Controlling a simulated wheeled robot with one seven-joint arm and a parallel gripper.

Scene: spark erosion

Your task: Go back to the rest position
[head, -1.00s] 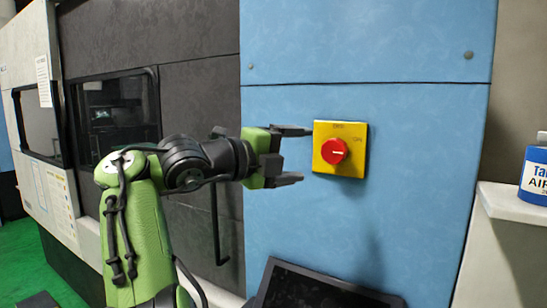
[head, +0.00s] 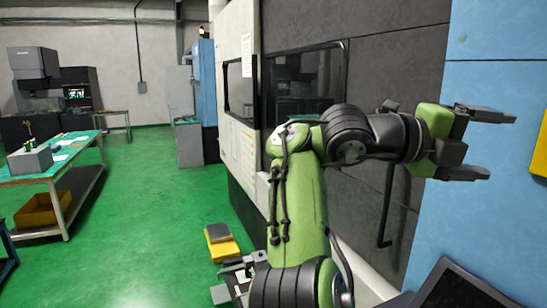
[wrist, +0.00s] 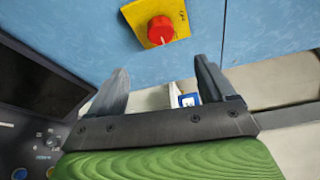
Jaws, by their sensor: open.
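My gripper (head: 487,145) is at the right of the head view, in front of the blue panel. Its two dark fingers are apart with nothing between them. In the wrist view my gripper (wrist: 168,92) also shows open and empty. The red rotary switch (wrist: 160,30) on its yellow plate (wrist: 180,14) is on the blue panel beyond the fingertips, apart from them. In the head view only the edge of the yellow plate (head: 540,150) shows, and the red knob is out of frame.
A dark screen (head: 455,285) is below my gripper. The dark machine front (head: 395,60) with a door handle (head: 386,215) stands beside my arm. A workbench (head: 60,165) is at the left.

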